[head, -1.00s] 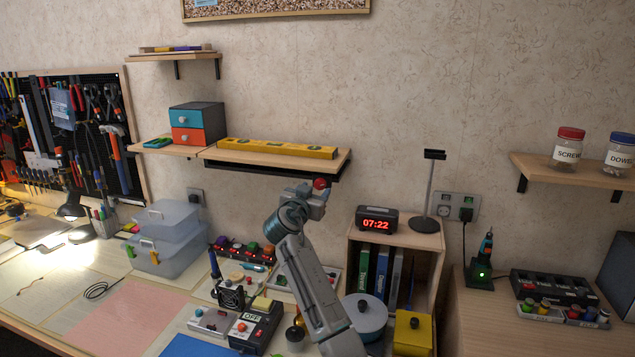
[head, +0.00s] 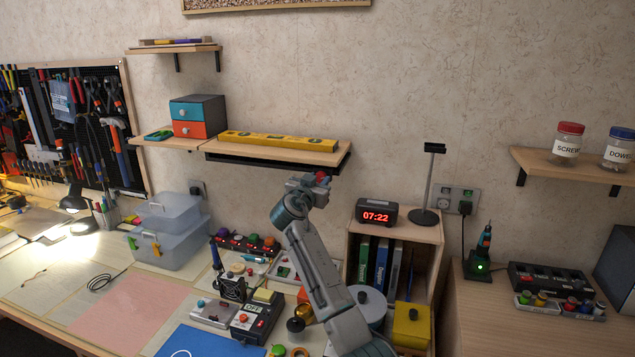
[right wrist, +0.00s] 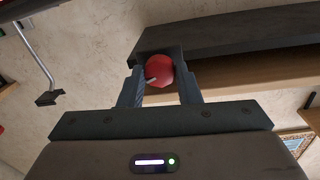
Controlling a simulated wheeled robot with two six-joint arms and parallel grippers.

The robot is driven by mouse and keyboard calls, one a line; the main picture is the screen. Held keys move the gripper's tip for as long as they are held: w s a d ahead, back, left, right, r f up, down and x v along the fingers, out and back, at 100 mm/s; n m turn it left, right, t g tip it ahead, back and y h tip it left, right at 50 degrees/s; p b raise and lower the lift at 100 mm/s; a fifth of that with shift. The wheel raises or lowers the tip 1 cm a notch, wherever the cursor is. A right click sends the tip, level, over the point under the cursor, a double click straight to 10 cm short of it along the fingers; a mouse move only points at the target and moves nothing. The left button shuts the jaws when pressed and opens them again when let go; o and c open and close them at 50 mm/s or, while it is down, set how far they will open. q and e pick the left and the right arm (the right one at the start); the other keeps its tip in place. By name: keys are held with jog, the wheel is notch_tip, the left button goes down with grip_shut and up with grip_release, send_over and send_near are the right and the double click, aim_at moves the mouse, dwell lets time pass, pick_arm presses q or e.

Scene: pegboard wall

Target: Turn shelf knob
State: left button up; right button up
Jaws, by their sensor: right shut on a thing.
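The red shelf knob (right wrist: 159,71) sits at the end of a dark bar under the wooden shelf (head: 270,150). In the head view the knob (head: 321,176) shows only in part, at the tip of my right gripper (head: 312,183). In the right wrist view my right gripper (right wrist: 160,88) has its two fingers on either side of the knob and is shut on it. A pale pointer mark shows on the knob's face. My left gripper is in neither view.
A yellow spirit level (head: 277,141) lies on the shelf above the knob. A clock (head: 376,214) and a stand (head: 428,190) are on the cabinet to the right. A soldering fan, a switch box (head: 256,314) and pots crowd the bench below my arm.

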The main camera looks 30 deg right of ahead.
jog(key=shift+f, duration=0.1)
jog(key=shift+n+b, duration=0.65)
jog(key=shift+n, duration=0.25)
jog(key=shift+n+b, duration=0.35)
jog(key=shift+n, duration=0.45)
jog(key=shift+n+t, duration=0.3)
jog(key=shift+n, duration=1.9)
jog(key=o, duration=1)
jog(key=shift+b, duration=0.3)
